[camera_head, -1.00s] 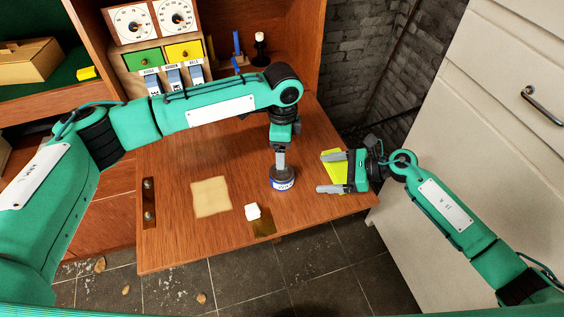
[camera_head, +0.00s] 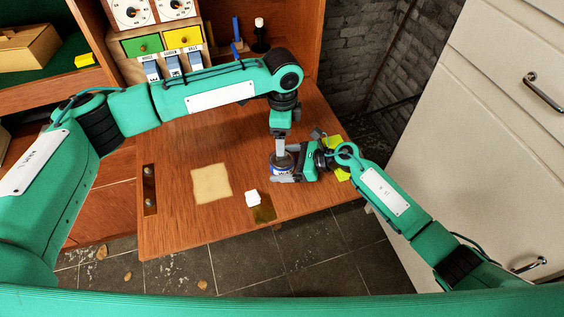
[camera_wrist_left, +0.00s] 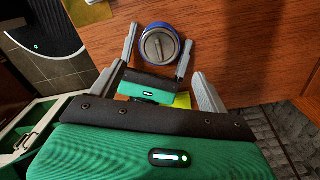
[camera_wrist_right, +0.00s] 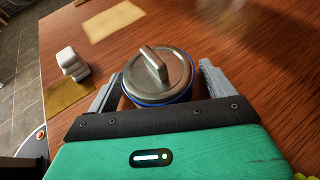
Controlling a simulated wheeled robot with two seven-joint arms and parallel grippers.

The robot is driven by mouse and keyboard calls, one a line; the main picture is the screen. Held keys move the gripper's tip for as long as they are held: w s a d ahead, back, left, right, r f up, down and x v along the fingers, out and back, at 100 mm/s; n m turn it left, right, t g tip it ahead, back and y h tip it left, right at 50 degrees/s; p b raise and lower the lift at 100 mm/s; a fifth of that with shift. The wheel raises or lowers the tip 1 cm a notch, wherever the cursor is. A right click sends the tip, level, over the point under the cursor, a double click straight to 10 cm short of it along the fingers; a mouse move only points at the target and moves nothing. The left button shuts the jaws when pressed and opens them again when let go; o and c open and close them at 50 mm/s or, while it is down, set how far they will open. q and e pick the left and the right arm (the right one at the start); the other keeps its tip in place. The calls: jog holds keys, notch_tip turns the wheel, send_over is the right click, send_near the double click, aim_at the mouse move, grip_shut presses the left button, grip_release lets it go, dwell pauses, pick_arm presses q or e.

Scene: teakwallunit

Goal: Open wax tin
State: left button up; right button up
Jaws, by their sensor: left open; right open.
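The wax tin (camera_head: 280,168) stands upright on the wooden desk leaf, blue-sided with a white label. Its grey metal lid with a raised bar grip shows in the right wrist view (camera_wrist_right: 165,81) and left wrist view (camera_wrist_left: 158,44). My right gripper (camera_wrist_right: 157,80) is open, low and level, with one finger on each side of the tin. A gap shows beside the fingers; contact cannot be told. My left gripper (camera_head: 281,149) is open and points down above the tin. In the head view it hides part of the tin and the right gripper's far finger.
A tan cloth-like square (camera_head: 211,183) and a white block (camera_head: 252,198) on a brownish patch lie left of the tin. A yellow item (camera_head: 340,172) is under my right wrist. Small drawers (camera_head: 143,45) stand behind. The leaf's front edge is close.

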jog(key=shift+c, duration=0.5)
pick_arm(q)
jog(key=shift+c, duration=0.2)
pick_arm(e)
jog(key=c, duration=1.4)
pick_arm(q)
jog(key=shift+c, duration=1.1)
pick_arm(e)
jog(key=shift+o, duration=0.2)
pick_arm(q)
notch_tip(320, 180, up, 4)
jog(key=w+n+g, duration=0.1)
jog(key=w+n, duration=0.1)
jog(key=n, duration=2)
jog(key=f, duration=0.4)
jog(key=s+f, duration=0.1)
jog(key=f, duration=0.7)
jog(key=shift+s, duration=0.4)
